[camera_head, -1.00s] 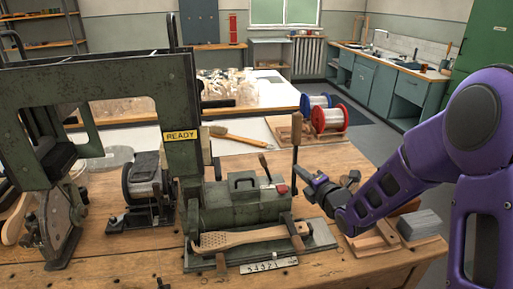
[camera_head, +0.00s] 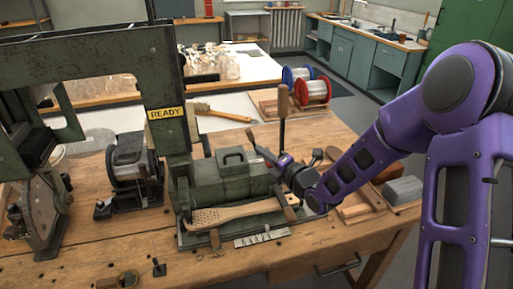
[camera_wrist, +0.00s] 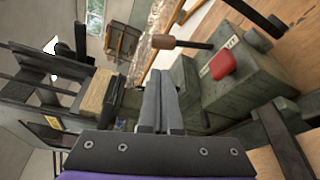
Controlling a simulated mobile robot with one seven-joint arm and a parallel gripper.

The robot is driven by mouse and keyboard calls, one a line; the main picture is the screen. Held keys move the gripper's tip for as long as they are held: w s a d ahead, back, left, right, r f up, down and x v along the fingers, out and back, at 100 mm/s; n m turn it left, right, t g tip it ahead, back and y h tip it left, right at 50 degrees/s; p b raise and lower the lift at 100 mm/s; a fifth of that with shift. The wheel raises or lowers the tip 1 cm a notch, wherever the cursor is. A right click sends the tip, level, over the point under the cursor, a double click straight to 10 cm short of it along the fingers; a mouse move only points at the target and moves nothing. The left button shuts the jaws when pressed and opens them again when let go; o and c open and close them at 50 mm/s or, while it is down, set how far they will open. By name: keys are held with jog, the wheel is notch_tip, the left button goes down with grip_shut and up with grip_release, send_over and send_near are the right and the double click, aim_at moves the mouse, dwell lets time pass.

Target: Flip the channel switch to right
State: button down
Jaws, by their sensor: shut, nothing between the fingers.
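The green tufting machine's motor box (camera_head: 215,182) stands on the bench, and a short lever (camera_head: 253,138) rises behind its right end. In the wrist view a lever with a wooden knob (camera_wrist: 162,41) lies just beyond my fingertips; it looks like the same lever. Whether it is the channel switch, I cannot tell. A red knob (camera_wrist: 222,65) sits on the box to the right of the fingers in that view. My gripper (camera_head: 263,152) is shut and empty at the box's right end, close to the lever; contact is not clear. In the wrist view its fingers (camera_wrist: 160,90) lie together.
A tall lever with a wooden handle (camera_head: 283,102) stands just right of the short one. A wooden brush body (camera_head: 230,214) lies across the machine front. Red and blue spools (camera_head: 313,91) stand behind. A grey block (camera_head: 402,190) lies at the right. The front bench is mostly clear.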

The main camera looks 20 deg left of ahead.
aim_at(253, 141)
jog(key=x, duration=0.8)
jog(key=shift+w+a, duration=0.25)
